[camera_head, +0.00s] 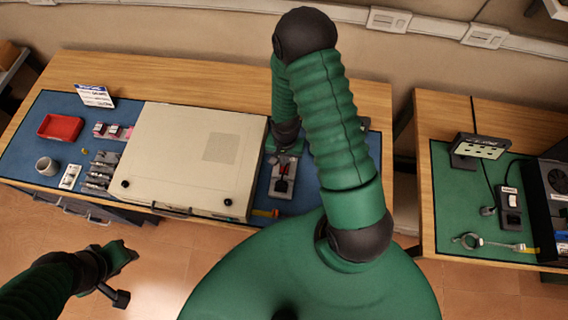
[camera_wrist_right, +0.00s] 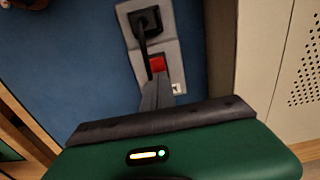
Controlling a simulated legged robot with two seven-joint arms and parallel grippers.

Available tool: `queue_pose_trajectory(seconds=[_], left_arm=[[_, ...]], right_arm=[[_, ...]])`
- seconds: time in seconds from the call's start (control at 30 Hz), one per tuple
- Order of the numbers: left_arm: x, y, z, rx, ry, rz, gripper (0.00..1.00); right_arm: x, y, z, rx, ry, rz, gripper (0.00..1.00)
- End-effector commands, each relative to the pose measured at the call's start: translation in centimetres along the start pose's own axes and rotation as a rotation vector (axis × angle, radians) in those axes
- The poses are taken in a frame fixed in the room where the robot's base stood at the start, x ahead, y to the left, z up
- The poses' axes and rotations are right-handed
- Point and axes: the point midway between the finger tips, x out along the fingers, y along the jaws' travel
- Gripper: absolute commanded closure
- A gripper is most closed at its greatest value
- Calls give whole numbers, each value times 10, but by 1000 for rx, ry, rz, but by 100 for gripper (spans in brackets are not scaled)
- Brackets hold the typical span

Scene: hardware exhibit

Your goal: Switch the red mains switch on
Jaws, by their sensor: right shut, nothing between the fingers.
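The red mains switch (camera_wrist_right: 157,64) sits on a light grey plate (camera_wrist_right: 172,48), beside a black fitting (camera_wrist_right: 146,20) with a dark bar across it. In the head view the plate (camera_head: 275,188) lies on the blue mat, right of the big beige case, and a little red (camera_head: 284,168) shows on it. My right gripper (camera_wrist_right: 157,80) is shut and empty, its fingertips right at the switch's near edge. Whether they touch it, and the switch's position, I cannot tell. My left gripper (camera_head: 122,275) hangs over the floor in front of the bench, away from the switch; its jaw state is unclear.
The beige case (camera_head: 180,150) stands close left of the plate. A red tray (camera_head: 60,127), grey cup (camera_head: 47,166) and small parts lie farther left. A second bench (camera_head: 460,210) with a green mat stands at right. Blue mat (camera_wrist_right: 70,60) beside the plate is clear.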

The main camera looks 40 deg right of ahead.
Motion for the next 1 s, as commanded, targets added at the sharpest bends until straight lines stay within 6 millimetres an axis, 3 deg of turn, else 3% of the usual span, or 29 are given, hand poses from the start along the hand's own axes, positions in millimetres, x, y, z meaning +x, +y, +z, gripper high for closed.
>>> queue_pose_trajectory(seconds=[0.63,1.0], left_arm=[[-56,0,-13,0,0,0,64],[-58,0,-14,0,0,0,64]], right_arm=[[-66,0,0,0,0,0,100],[-68,0,0,0,0,0,100]])
